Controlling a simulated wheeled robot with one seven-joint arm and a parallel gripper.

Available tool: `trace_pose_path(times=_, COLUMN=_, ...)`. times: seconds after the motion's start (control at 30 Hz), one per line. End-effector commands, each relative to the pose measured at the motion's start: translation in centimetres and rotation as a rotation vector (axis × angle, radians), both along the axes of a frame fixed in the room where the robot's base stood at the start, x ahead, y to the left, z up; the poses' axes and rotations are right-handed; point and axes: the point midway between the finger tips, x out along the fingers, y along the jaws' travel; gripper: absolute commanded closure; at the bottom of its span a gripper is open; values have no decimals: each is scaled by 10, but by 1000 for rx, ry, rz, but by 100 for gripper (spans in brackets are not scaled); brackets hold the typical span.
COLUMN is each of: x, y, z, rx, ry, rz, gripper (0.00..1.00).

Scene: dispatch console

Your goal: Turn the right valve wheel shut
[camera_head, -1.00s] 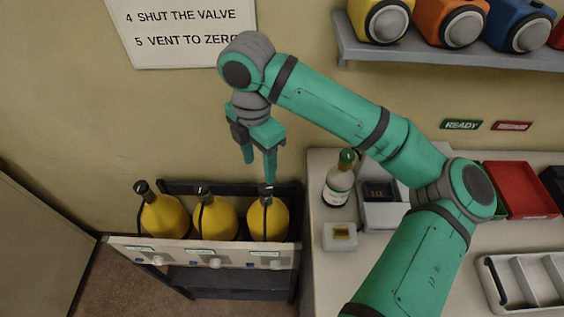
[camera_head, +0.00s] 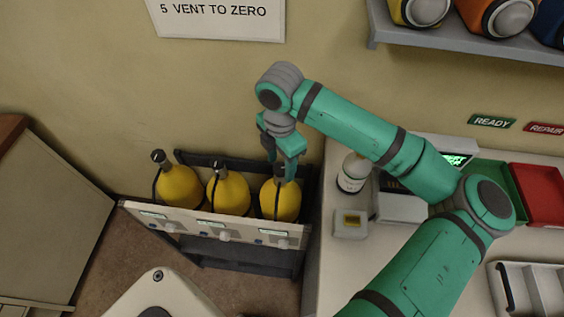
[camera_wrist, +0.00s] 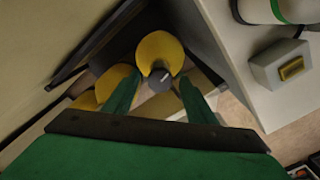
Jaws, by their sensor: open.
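Three yellow cylinders with dark tops stand in a rack. The right cylinder (camera_head: 281,199) is below my gripper (camera_head: 281,165), which partly hides its top. In the wrist view the right valve wheel (camera_wrist: 159,80) is a dark grey disc with a white mark, seen from above on the yellow cylinder (camera_wrist: 158,50). My green fingers (camera_wrist: 160,84) are open, one on each side of the wheel in that view. I cannot tell whether they touch it or are still above it.
The rack's front panel (camera_head: 213,228) carries labels and knobs. The middle cylinder (camera_head: 229,195) and left cylinder (camera_head: 179,186) stand close by. A counter (camera_head: 340,275) is at the right, with a white bottle (camera_head: 353,172) and a small box (camera_head: 350,223) near its edge.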

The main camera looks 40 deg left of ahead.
Motion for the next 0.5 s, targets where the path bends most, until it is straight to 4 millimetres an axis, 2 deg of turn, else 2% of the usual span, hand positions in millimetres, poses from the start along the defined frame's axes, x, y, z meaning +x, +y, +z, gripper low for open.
trace_pose_path(times=0.27, x=1, y=-2, z=-2, rx=0, ry=-1, rz=-4, gripper=49)
trace_pose_path(times=0.33, x=1, y=-2, z=-2, rx=0, ry=-1, rz=-5, gripper=61)
trace_pose_path(times=0.43, x=2, y=-2, z=-2, rx=0, ry=-1, rz=-5, gripper=85)
trace_pose_path(times=0.47, x=2, y=-3, z=-2, rx=0, ry=-1, rz=-6, gripper=90)
trace_pose_path(times=0.5, x=2, y=-3, z=-2, rx=-1, ry=-1, rz=-6, gripper=90)
